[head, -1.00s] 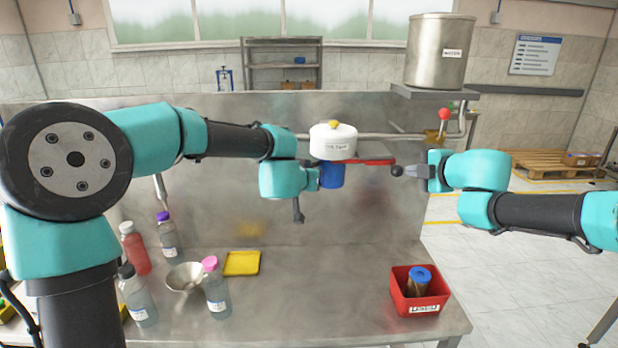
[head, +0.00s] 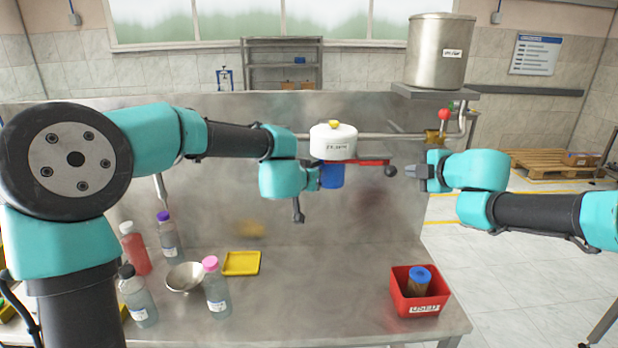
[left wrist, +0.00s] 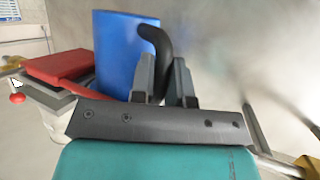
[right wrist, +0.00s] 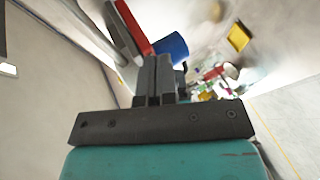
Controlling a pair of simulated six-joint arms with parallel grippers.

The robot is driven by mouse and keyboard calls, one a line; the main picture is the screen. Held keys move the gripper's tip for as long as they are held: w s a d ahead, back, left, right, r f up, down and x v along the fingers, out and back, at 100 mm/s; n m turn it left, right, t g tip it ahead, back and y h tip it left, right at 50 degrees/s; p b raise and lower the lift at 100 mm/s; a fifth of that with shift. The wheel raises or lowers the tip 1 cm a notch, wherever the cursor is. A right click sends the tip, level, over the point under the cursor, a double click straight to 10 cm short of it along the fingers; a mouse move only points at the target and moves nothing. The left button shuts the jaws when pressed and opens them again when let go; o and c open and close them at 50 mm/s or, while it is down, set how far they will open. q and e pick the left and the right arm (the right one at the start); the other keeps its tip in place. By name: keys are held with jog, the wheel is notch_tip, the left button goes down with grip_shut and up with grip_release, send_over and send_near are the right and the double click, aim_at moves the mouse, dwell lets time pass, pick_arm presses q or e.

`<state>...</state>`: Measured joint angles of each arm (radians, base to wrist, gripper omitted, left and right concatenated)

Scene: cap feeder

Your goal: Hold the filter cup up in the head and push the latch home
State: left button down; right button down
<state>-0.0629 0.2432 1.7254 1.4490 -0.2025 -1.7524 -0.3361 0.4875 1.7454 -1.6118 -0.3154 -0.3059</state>
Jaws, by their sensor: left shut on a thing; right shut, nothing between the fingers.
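The blue filter cup (head: 331,176) sits directly under the white filter head (head: 333,143) with the yellow top. My left gripper (head: 314,180) is shut on the cup's dark curved handle; the left wrist view shows the handle (left wrist: 157,45) between the fingers beside the cup (left wrist: 121,55). The cup's rim inside the head is hidden.
A red bin (head: 420,293) holding a blue-topped brown filter stands at the bench's right front. A steel tank (head: 440,52) stands on a shelf at upper right. The middle of the bench is clear.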

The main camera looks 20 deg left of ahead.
jog(key=shift+w+d, duration=0.15)
jog(key=shift+d, duration=0.2)
jog(key=s+d, duration=0.3)
jog(key=s, duration=0.5)
jog(key=shift+d, duration=0.4)
dwell(0.4)
jog(key=shift+s, duration=0.1)
pick_arm(q)
jog(key=c, duration=1)
grip_release()
jog(key=shift+s, duration=0.1)
jog(key=v, duration=1.7)
jog(key=shift+s, duration=0.2)
